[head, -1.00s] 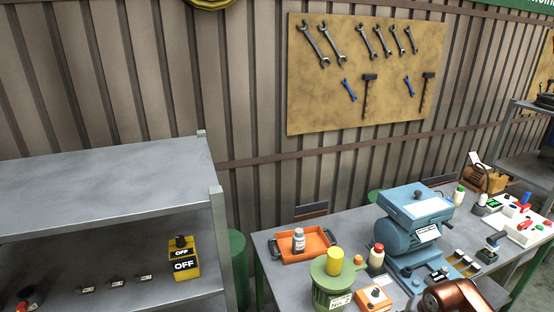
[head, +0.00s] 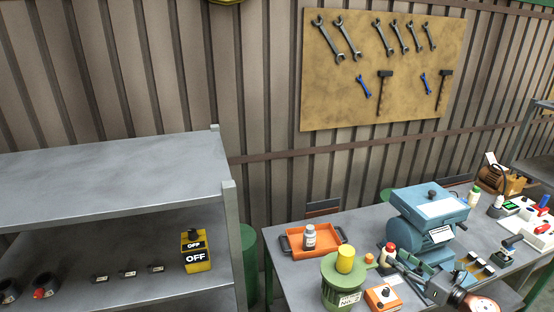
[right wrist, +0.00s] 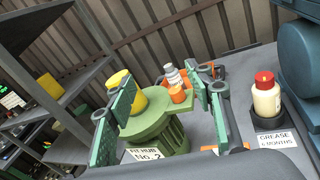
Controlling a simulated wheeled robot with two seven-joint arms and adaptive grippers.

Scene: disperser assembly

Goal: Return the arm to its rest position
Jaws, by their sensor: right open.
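My right gripper (head: 402,266) is at the lower right of the head view, above the table and in front of the blue machine. In the right wrist view its two green-padded fingers (right wrist: 165,105) stand apart with nothing held between them. Beyond the fingers in that view are a green container (right wrist: 160,135), a yellow cylinder (right wrist: 137,97) on its lid and a small orange knob (right wrist: 179,94). The left finger partly covers the cylinder. My left gripper is not in view.
An orange tray (head: 327,249) holds a white bottle (head: 309,237). A red-capped grease bottle (right wrist: 265,98) stands right of the fingers. The blue machine (head: 430,225) is behind the gripper. A grey shelf (head: 110,175) with a yellow OFF box (head: 196,252) stands at left.

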